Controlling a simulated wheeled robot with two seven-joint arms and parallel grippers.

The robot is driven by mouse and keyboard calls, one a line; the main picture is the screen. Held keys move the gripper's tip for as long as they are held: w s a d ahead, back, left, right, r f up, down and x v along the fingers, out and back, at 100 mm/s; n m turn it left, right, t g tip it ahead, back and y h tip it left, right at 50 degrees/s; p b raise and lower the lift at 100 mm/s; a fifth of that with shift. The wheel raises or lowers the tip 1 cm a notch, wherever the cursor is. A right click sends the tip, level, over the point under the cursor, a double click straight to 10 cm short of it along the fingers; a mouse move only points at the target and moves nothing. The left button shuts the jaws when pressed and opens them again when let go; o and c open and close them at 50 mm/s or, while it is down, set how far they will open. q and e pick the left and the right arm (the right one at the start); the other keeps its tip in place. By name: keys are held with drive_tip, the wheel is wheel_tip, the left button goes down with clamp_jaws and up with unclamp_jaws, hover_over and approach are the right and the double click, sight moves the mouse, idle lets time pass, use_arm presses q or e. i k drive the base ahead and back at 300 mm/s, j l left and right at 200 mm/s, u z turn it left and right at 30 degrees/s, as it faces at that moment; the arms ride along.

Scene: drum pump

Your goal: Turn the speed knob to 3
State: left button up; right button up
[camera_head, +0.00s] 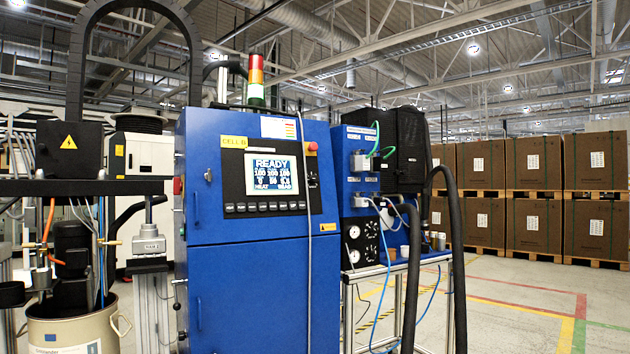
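I cannot pick out a speed knob or its scale for certain. A blue control cabinet (262,265) stands in the middle. Its screen (272,175) reads READY above rows of small figures, with a row of buttons (265,207) below. A red button (311,147) is at the panel's upper right. A drum (75,330) with pump equipment above it stands at the lower left, cut off by the frame. Neither of my grippers shows.
A blue unit (358,190) with gauges (353,243) and thick black hoses (455,255) stands on a frame table right of the cabinet. Brown boxes (533,165) are stacked on pallets at the far right. The marked floor (510,300) at the right is clear.

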sight(314, 178)
drive_tip(key=i+l+z, duration=0.1)
drive_tip(key=i+z, duration=0.25)
drive_tip(key=i, duration=0.85)
